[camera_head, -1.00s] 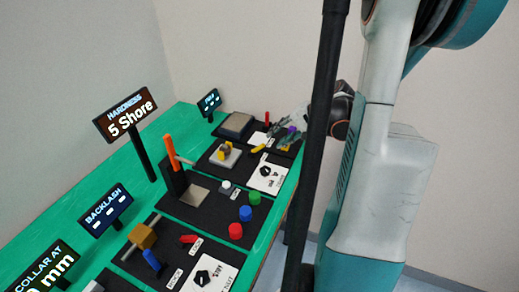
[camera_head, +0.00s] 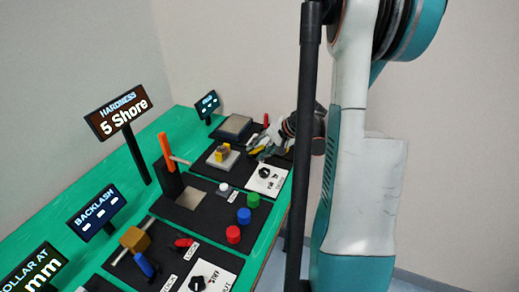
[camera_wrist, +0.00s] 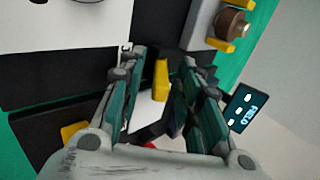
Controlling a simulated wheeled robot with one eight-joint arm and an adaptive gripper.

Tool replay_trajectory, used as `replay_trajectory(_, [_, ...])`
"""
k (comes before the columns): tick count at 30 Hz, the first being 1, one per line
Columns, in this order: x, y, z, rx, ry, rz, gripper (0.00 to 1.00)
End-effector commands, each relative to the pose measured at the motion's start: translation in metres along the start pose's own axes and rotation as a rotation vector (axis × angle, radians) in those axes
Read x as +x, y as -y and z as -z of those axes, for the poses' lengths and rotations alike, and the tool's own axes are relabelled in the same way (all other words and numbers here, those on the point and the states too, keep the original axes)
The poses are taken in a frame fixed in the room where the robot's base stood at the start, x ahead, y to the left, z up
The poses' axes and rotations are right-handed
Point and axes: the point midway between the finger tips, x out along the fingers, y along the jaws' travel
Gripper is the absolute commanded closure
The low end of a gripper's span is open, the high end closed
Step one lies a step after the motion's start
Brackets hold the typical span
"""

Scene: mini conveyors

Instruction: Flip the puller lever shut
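A yellow lever-like bar (camera_wrist: 161,80) shows between my fingers in the wrist view; I take it for the puller lever, but no label on it is readable. My gripper (camera_wrist: 160,75) is open, with one finger on each side of the bar and gaps visible. I cannot tell whether either finger touches it. In the head view my gripper (camera_head: 261,152) is low over the far stations, beside a block with a yellow piece (camera_head: 222,153). It hides most of the lever there.
A display reading FIELD (camera_wrist: 241,110) stands close to the right finger. A white card with a black knob (camera_head: 265,177) lies nearer me.

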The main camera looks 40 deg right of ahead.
Motion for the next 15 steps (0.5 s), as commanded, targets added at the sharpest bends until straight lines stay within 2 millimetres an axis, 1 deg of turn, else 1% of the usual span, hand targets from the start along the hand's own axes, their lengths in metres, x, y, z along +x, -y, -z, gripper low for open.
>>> replay_trajectory(1, [-0.0001, -0.0001, 0.0, 0.0, 0.0, 0.0, 0.8])
replay_trajectory(2, [-0.0001, -0.0001, 0.0, 0.0, 0.0, 0.0, 0.86])
replay_trajectory(3, [-0.0002, -0.0001, 0.0, 0.0, 0.0, 0.0, 0.96])
replay_trajectory(4, [-0.0002, -0.0001, 0.0, 0.0, 0.0, 0.0, 1.0])
replay_trajectory(11, [-0.0001, -0.0011, 0.0003, 0.001, 0.0, 0.009, 1.0])
replay_trajectory(15, [0.0002, -0.0053, 0.0007, 0.002, -0.001, 0.078, 1.0])
